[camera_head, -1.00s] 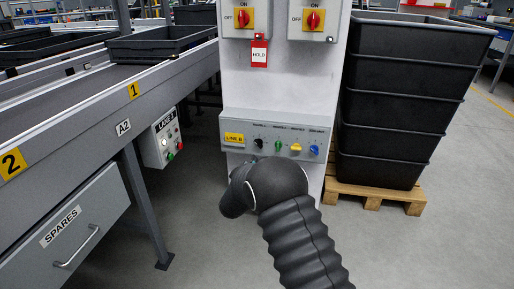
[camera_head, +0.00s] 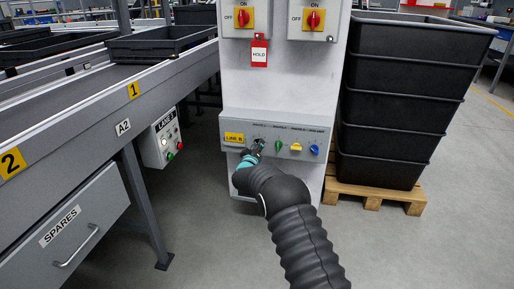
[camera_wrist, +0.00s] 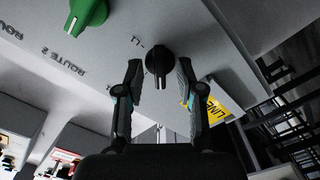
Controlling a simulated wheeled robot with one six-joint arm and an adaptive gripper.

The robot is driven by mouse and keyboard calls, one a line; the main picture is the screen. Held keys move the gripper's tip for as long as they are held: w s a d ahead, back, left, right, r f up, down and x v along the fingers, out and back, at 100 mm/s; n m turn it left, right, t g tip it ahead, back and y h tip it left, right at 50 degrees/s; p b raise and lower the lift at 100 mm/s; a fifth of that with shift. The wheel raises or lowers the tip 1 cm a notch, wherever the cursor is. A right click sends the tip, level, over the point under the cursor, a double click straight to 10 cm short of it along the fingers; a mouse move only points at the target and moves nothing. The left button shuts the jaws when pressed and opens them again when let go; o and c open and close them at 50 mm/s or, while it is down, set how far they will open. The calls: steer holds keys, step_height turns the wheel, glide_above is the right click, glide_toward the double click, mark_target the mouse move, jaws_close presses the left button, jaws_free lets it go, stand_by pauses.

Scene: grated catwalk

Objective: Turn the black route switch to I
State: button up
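The black route switch (camera_wrist: 158,62) is the leftmost knob on the grey Line B control box (camera_head: 228,127). In the wrist view its pointer end faces the bottom of the picture, toward my gripper. My gripper (camera_wrist: 158,76) is open, with one finger on each side of the black knob. A gap shows at the left finger; the right finger is very close, and I cannot tell whether it touches. In the head view my gripper (camera_head: 255,148) is at the box's left part and mostly covers the black switch.
Green (camera_head: 279,147), yellow (camera_head: 296,148) and blue (camera_head: 314,149) knobs sit in a row to the right. Red-and-yellow switches and a HOLD tag (camera_head: 259,53) are above.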

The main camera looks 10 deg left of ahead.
jaws_close()
steer(key=shift+m+b, duration=0.3)
steer(key=shift+b, duration=0.05)
steer(key=shift+r+m+b, duration=0.1)
steer(key=shift+m+b, duration=2.55)
steer(key=shift+m, duration=1.45)
jaws_free()
